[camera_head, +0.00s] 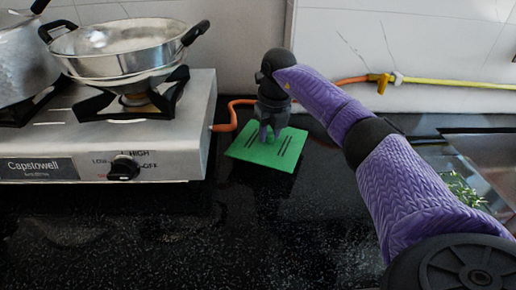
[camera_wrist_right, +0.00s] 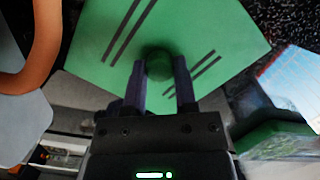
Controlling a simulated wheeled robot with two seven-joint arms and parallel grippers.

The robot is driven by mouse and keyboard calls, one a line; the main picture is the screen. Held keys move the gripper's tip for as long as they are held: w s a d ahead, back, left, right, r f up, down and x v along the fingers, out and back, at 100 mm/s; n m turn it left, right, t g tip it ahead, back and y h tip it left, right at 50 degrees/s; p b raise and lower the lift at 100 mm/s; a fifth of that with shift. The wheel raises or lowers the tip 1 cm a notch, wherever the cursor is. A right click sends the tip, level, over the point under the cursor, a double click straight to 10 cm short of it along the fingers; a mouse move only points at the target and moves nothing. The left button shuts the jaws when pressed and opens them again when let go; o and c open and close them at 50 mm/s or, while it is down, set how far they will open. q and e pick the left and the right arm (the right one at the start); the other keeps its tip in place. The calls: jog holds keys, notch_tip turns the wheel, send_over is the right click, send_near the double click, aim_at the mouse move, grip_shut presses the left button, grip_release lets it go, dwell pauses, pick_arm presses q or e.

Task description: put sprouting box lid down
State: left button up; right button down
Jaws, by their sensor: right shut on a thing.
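The sprouting box lid is a flat green square with dark slots (camera_head: 245,151). It is close over the black counter beside the stove; I cannot tell whether it touches the counter. My right gripper (camera_head: 270,131) points down at the lid's middle and is shut on its small round green knob. In the right wrist view the lid (camera_wrist_right: 205,28) fills the top, with the knob between the fingertips (camera_wrist_right: 160,72). My left gripper is not in view.
A gas stove (camera_head: 190,140) with a two-handled metal pan (camera_head: 120,45) stands at left. An orange hose (camera_head: 225,122) runs behind the lid; a yellow pipe (camera_head: 450,84) runs along the wall. Green sprouts (camera_head: 462,190) show at right behind my arm. The front counter (camera_head: 200,240) is clear.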

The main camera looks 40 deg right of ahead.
aim_at(270, 134)
jog(key=shift+w+d+f, duration=0.1)
jog(key=shift+w+d, duration=0.05)
jog(key=shift+d, duration=0.05)
notch_tip(270, 134, down, 4)
jog(key=shift+r+b, duration=0.15)
jog(key=shift+b, duration=1)
jog(key=shift+r, duration=0.2)
jog(key=shift+c, duration=2)
grip_release()
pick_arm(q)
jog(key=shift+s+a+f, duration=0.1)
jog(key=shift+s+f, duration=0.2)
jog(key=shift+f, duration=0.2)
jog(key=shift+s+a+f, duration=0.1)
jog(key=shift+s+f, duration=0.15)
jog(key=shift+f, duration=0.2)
pick_arm(e)
jog(key=shift+r, duration=0.1)
